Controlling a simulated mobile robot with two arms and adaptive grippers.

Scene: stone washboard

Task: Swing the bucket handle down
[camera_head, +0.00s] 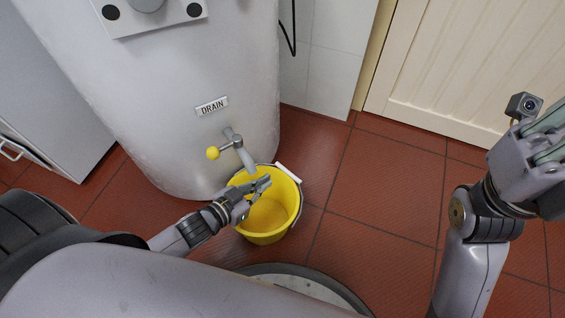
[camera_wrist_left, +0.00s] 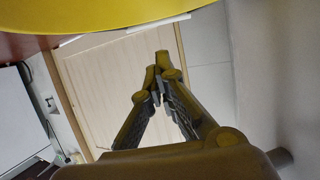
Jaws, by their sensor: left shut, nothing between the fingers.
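The yellow bucket (camera_head: 264,237) stands on the red tile floor under the drain tap (camera_head: 238,151). Its handle has a white grip (camera_head: 288,173) at the back right of the rim, and its thin wire (camera_head: 301,197) runs down the right side. The handle's left part is hidden. My left gripper (camera_head: 266,182) is over the bucket's opening, left of the grip and apart from it, shut and empty. In the left wrist view its fingertips (camera_wrist_left: 158,66) meet, with the bucket's yellow wall (camera_wrist_left: 130,14) along the top. My right gripper (camera_head: 552,130) is at the right edge, cut off by the frame.
A large grey tank (camera_head: 185,80) with a DRAIN label stands right behind the bucket. A pale wooden door (camera_head: 460,65) is at the back right. The floor right of the bucket is clear.

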